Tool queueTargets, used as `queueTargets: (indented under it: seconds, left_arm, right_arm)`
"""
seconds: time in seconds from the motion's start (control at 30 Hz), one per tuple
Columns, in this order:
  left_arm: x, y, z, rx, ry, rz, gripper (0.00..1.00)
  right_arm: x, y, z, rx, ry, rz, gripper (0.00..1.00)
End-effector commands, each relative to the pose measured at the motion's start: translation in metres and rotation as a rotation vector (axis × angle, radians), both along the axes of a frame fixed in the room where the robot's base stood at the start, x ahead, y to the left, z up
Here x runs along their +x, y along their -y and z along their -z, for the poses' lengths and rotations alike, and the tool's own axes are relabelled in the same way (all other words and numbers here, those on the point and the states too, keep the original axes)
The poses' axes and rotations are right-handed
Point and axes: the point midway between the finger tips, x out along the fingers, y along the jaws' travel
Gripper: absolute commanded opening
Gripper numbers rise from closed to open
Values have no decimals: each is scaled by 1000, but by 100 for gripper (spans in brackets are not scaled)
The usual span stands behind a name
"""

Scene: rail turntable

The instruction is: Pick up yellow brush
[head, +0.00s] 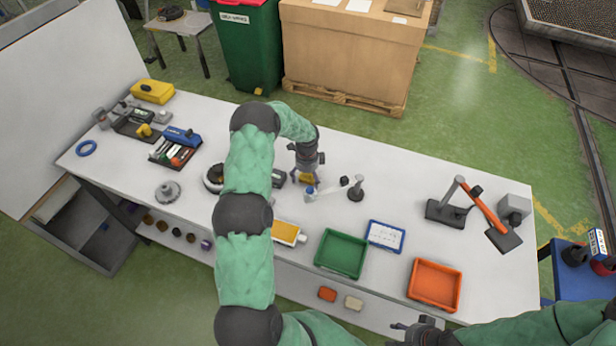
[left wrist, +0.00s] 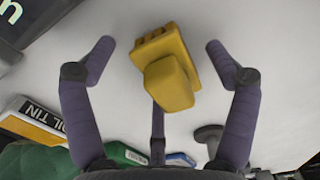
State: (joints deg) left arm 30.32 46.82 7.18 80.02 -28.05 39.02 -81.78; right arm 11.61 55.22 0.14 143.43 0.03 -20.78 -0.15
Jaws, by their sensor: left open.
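The yellow brush (left wrist: 167,66) lies on the white tabletop, a blocky piece with a thicker raised part towards the camera. In the left wrist view it sits between the two spread fingers of my left gripper (left wrist: 160,65), apart from both. In the head view my left gripper (head: 305,174) points down over the bench, and only a small yellow part of the brush shows beneath it. My left gripper is open and empty. My right gripper (head: 418,332) shows at the bottom right, away from the brush; its jaws are too unclear to read.
A small jointed stand (head: 355,192) is just right of my left gripper. The oil tin (head: 287,232), green tray (head: 342,253), blue-framed card (head: 385,236) and orange tray (head: 434,285) lie near the front edge. A red-handled tool (head: 484,208) stands at right. The back middle is clear.

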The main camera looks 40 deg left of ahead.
Motion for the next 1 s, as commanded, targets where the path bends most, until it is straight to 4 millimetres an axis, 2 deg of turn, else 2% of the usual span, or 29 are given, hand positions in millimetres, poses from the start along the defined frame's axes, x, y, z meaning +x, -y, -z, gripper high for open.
queueTargets:
  seconds: [0.1, 0.13, 0.33, 0.43, 0.47, 0.77, 0.87, 1.0]
  left_arm:
    - [0, 0, -1, 0, 1, 0, 87]
    - [0, 0, -1, 0, 1, 0, 81]
    - [0, 0, -1, 0, 1, 0, 25]
    - [0, 0, -1, 0, 1, 0, 25]
    - [0, 0, -1, 0, 1, 0, 19]
    - [0, 0, -5, 1, 2, -1, 19]
    - [1, -1, -12, 1, 3, -1, 19]
    - [2, -1, -34, 3, 5, -1, 19]
  right_arm:
    - [0, 0, 0, 0, 0, 0, 49]
    - [0, 0, 0, 0, 0, 0, 49]
    - [0, 0, 0, 0, 0, 0, 49]
    - [0, 0, 0, 0, 0, 0, 49]
    - [0, 0, 0, 0, 0, 0, 49]
    - [0, 0, 0, 0, 0, 0, 49]
    - [0, 0, 1, 0, 0, 0, 49]
    - [0, 0, 3, 0, 0, 0, 49]
